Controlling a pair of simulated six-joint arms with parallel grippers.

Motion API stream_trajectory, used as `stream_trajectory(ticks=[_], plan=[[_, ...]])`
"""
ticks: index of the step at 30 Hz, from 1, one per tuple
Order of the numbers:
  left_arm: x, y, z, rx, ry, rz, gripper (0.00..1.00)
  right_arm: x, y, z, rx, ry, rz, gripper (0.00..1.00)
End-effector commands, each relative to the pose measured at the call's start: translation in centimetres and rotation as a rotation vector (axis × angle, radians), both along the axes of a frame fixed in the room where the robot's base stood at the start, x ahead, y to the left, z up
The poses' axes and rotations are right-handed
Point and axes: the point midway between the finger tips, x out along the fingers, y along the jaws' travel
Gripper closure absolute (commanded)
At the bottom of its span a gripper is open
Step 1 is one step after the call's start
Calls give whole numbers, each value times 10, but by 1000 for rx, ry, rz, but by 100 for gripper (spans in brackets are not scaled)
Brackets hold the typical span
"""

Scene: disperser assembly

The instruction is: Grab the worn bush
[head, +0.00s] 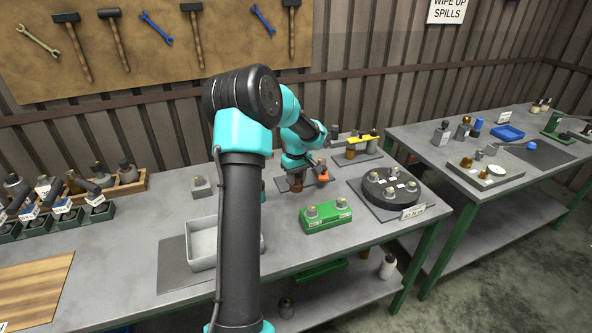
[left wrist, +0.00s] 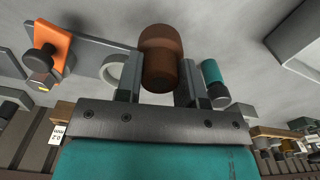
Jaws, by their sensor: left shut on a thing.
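The worn bush seems to be the brown, stepped cylinder (left wrist: 160,50) in the left wrist view. My left gripper (left wrist: 160,88) is shut on it, with one finger on each side. In the head view the brown bush (head: 296,187) shows below my left gripper (head: 296,174), over the far middle part of the near bench. I cannot tell whether the bush touches the surface under it. My right gripper is in neither view.
An orange part (head: 323,176) stands close right of the bush. A pale ring (left wrist: 112,70) and a teal cylinder (left wrist: 212,78) flank the fingers. A green block (head: 326,216), a black round fixture (head: 385,190) and a grey tray (head: 203,245) stand nearby.

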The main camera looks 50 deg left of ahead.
Motion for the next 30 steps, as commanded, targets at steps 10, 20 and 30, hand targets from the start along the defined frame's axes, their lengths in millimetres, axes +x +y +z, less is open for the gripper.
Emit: stream_trajectory(ticks=[10,20,30], plan=[[-23,-33,4,0,-1,-1,98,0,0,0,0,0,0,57],[-24,-36,4,1,-1,-1,98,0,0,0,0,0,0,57],[-24,-37,5,1,-1,-4,98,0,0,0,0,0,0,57]])
